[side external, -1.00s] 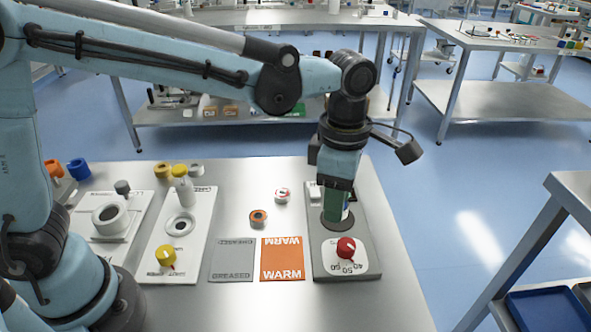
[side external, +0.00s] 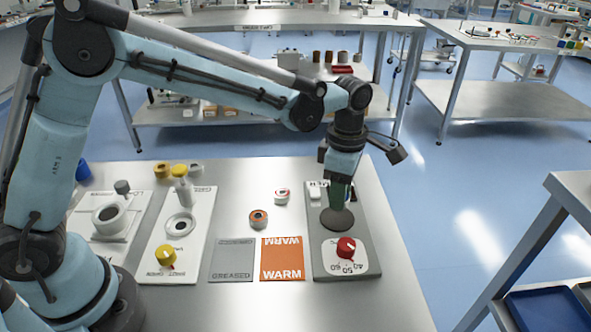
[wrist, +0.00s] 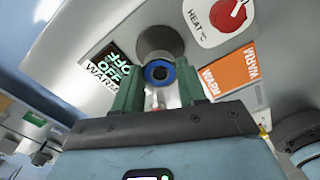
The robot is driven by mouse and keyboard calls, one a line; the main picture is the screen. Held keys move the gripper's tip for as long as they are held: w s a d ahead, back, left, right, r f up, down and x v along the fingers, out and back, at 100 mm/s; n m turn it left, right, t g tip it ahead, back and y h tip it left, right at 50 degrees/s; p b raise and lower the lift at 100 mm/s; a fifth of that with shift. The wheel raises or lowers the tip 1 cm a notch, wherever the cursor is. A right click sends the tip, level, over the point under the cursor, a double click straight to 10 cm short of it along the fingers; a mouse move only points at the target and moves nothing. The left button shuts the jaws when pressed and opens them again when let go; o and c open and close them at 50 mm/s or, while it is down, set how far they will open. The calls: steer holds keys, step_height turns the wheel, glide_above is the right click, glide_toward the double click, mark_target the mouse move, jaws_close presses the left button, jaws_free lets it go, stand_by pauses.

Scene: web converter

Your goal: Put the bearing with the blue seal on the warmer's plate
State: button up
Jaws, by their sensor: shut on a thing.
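My gripper (side external: 338,205) is over the far part of the warmer's round dark plate (side external: 337,221). In the wrist view, its green fingers (wrist: 158,85) are shut on the bearing with the blue seal (wrist: 148,73), whose blue ring and dark bore show between them. The plate (wrist: 160,37) shows just beyond the bearing. The bearing cannot be made out in the side view. I cannot tell whether it touches the plate. The grey warmer (side external: 369,262) has a red heat knob (side external: 346,247) at its near end.
An orange-ringed bearing (side external: 258,219) and a red-and-white ringed one (side external: 282,196) stand left of the warmer. A grey GREASED mat (side external: 232,260) and an orange WARM mat (side external: 282,259) lie nearby. A white board (side external: 150,240) with a bottle (side external: 183,187) is further left.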

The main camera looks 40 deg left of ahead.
steer(key=shift+f, duration=1.95)
steer(key=shift+f, duration=0.1)
steer(key=o, duration=1)
